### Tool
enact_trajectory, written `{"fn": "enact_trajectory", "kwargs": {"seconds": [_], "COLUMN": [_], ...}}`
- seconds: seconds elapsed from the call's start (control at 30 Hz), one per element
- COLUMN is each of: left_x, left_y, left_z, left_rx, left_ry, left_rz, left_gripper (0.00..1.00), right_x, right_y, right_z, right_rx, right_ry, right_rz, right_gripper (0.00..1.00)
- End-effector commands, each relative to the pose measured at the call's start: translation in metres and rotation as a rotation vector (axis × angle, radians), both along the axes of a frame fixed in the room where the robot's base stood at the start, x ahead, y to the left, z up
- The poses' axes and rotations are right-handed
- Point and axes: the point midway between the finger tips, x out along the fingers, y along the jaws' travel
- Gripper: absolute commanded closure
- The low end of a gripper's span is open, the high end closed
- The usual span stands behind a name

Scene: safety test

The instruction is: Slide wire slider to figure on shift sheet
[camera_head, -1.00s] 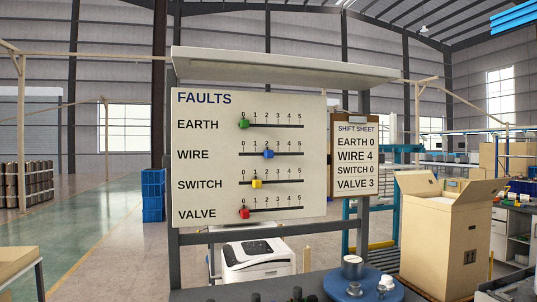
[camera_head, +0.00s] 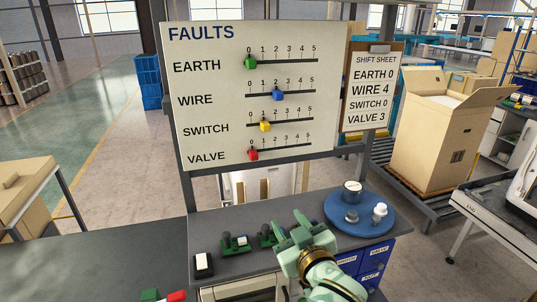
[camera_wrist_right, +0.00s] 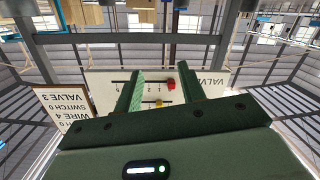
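The blue wire slider (camera_head: 278,95) sits at 2 on its track on the white FAULTS board (camera_head: 215,100). The shift sheet (camera_head: 373,90), on a clipboard at the board's right, reads WIRE 4. My right gripper (camera_head: 287,221) is low in front of the board, above the grey bench, well below the wire slider. In the right wrist view its fingers (camera_wrist_right: 160,80) are apart with nothing held. That view shows the board upside down, with the red valve slider (camera_wrist_right: 170,84) and yellow switch slider (camera_wrist_right: 158,102); the wire slider is not visible there. My left gripper is not in view.
The green earth slider (camera_head: 250,62) is at 0, the yellow one at 1, the red one at 0. A blue round tray (camera_head: 340,222) with small items stands right of my gripper. Small switches (camera_head: 237,243) lie on the bench. A cardboard box (camera_head: 430,145) stands behind right.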

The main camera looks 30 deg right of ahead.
Motion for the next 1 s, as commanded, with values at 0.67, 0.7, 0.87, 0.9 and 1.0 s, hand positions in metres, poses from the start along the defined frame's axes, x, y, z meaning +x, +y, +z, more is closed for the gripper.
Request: {"fn": "enact_trajectory", "kwargs": {"seconds": [0.67,0.7,0.87,0.9,1.0], "left_x": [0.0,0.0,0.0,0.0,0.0], "left_y": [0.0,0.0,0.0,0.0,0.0], "left_z": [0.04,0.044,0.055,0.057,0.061], "left_rx": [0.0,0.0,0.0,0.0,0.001], "left_ry": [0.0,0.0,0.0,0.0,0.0], "left_rz": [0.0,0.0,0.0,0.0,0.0], "left_gripper": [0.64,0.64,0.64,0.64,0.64], "right_x": [0.038,0.047,0.083,0.091,0.107], "right_y": [-0.032,-0.035,-0.043,-0.045,-0.049], "right_z": [0.2,0.204,0.218,0.221,0.227], "right_rx": [0.149,0.149,0.149,0.149,0.149], "right_ry": [-0.527,-0.526,-0.524,-0.523,-0.524], "right_rz": [-0.014,-0.014,-0.013,-0.013,-0.013], "right_gripper": [0.6,0.6,0.6,0.6,0.6]}}
